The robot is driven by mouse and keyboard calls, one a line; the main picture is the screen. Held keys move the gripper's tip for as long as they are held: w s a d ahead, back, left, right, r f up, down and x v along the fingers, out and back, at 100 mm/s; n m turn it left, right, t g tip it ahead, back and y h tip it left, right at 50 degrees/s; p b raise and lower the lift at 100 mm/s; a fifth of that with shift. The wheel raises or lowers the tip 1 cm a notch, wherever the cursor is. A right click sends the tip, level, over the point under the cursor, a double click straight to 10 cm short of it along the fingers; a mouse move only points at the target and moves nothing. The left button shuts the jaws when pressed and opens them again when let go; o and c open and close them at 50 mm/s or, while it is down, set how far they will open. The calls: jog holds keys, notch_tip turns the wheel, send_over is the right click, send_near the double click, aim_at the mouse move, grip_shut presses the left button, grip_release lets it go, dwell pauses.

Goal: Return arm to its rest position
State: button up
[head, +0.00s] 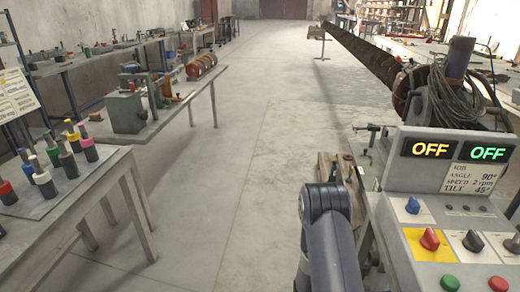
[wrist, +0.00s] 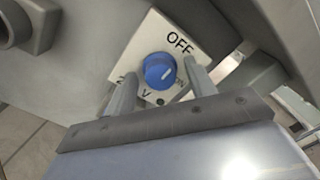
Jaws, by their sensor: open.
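My gripper (wrist: 160,70) is open in the wrist view, with one finger on each side of a blue knob (wrist: 158,72). I cannot tell whether the fingers touch it. The knob sits on a white plate (wrist: 158,38) lettered "OFF", with partly hidden lettering below. Its pale pointer mark is too small to read surely. My arm (head: 333,235) rises at the bottom middle of the head view, left of the control panel. My gripper is not visible in the head view.
Left are a table (head: 100,185) with coloured-handled tools and a workbench (head: 178,112). The floor between (head: 215,180) is clear.

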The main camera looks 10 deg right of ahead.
jog(key=m+b, duration=0.3)
jog(key=m, duration=0.4)
jog(key=shift+f, duration=0.15)
jog(key=m+b, duration=0.3)
jog(key=m, duration=0.1)
jog(key=shift+w+a+r+m+b, duration=0.15)
jog(key=shift+a+m+b, duration=0.25)
jog(key=shift+m, duration=0.5)
jog(key=shift+r+g, duration=0.15)
jog(key=shift+g, duration=0.15)
